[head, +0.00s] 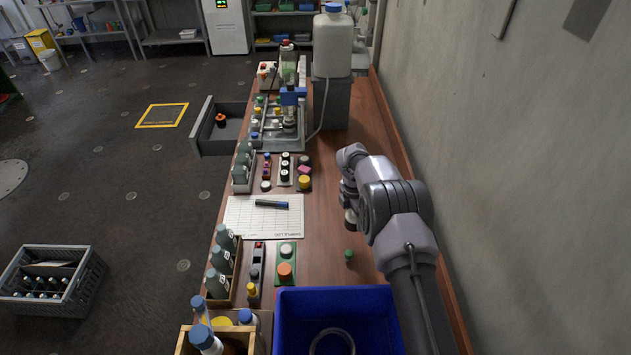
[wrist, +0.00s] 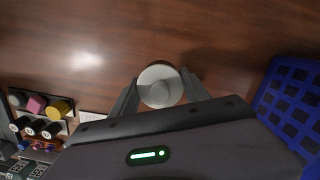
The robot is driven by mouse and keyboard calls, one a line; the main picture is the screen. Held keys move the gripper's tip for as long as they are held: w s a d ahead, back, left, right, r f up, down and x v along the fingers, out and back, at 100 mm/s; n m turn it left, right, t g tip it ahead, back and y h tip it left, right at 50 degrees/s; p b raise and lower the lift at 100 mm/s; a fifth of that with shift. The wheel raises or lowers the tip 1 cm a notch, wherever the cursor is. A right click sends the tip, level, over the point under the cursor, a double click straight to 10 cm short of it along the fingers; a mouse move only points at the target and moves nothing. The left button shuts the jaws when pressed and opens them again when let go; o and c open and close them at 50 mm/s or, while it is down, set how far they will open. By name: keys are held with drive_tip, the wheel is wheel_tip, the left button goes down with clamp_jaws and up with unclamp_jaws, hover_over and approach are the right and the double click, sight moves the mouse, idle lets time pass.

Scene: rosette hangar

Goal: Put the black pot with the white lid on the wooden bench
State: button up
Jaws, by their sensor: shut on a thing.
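The wooden bench (head: 322,188) runs away from me along the right wall. Its brown top also fills much of the wrist view (wrist: 80,45). My gripper (wrist: 160,88) is shut on a small round pot with a white lid (wrist: 160,72), whose lid faces the wrist camera between the two fingers. The pot's dark sides are mostly hidden there. In the head view my arm reaches over the right half of the bench, and its wrist largely hides the gripper and pot. I cannot tell whether the pot touches the bench top.
A blue crate (head: 281,325) stands at the near end. A small green item (head: 348,254) lies right of centre. Small trays of coloured pots, a white sheet (head: 262,222) with a marker, and bottles line the left side. A large white jug (head: 332,45) stands farther back.

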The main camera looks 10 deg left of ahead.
sight(354, 224)
drive_tip(key=f+b, duration=0.1)
drive_tip(key=f, duration=0.1)
drive_tip(key=f+b, duration=0.1)
drive_tip(key=f, duration=0.1)
drive_tip(key=shift+w+f, duration=0.2)
drive_tip(key=shift+f, duration=0.1)
drive_tip(key=shift+r, duration=0.2)
drive_tip(key=s+d, duration=0.2)
drive_tip(key=d, duration=0.2)
drive_tip(key=s+d+f, duration=0.1)
drive_tip(key=s+d, duration=0.2)
drive_tip(key=d, duration=0.2)
drive_tip(key=s+d, duration=0.2)
drive_tip(key=d, duration=0.2)
drive_tip(key=shift+s+d+f+p, duration=0.2)
drive_tip(key=shift+s+d+p, duration=0.1)
drive_tip(key=shift+s+p, duration=0.05)
drive_tip(key=shift+s+d+f, duration=0.15)
drive_tip(key=shift+d+f, duration=0.05)
drive_tip(key=shift+f, duration=0.05)
drive_tip(key=shift+f+b, duration=0.45)
drive_tip(key=shift+f, duration=1.3)
drive_tip(key=o, duration=1.4)
drive_tip(key=shift+r, duration=0.1)
